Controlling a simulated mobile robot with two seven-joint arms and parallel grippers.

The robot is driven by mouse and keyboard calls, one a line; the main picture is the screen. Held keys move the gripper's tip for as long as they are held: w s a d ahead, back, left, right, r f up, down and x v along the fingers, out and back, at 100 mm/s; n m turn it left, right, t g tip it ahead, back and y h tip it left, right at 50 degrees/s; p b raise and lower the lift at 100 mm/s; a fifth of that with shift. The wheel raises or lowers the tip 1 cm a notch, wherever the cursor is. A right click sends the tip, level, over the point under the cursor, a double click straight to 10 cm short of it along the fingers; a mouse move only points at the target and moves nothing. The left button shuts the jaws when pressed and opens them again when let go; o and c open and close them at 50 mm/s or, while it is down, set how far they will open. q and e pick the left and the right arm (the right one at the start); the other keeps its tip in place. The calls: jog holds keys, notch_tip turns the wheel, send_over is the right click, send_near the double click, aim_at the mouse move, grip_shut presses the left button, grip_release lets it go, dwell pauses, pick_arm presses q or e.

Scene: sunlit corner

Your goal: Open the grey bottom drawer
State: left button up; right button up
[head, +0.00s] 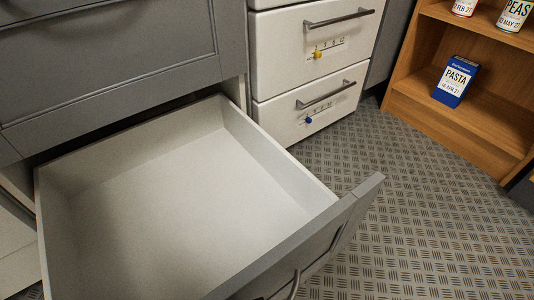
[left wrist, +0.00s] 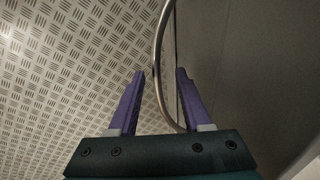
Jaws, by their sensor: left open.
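The grey drawer (head: 345,222) is pulled far out below another grey front, and its pale inside is empty. Its curved metal handle (head: 294,286) shows at the bottom edge of the head view, partly cut off. In the left wrist view my left gripper (left wrist: 160,73) is open, with purple fingers. The handle (left wrist: 157,45) passes between the two fingers in that picture, with a gap to each side; I cannot tell whether it touches either finger. The drawer's front face (left wrist: 240,70) fills the right side there. My right gripper is in neither view.
A white drawer unit (head: 310,75) with metal bar handles stands right of the grey cabinet (head: 110,65), its drawers shut. A wooden shelf (head: 450,125) at the right holds a blue pasta box (head: 455,82) and cans. The patterned floor (head: 420,230) right of the drawer is clear.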

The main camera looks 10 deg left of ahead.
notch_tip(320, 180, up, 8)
jog(key=p, duration=0.8)
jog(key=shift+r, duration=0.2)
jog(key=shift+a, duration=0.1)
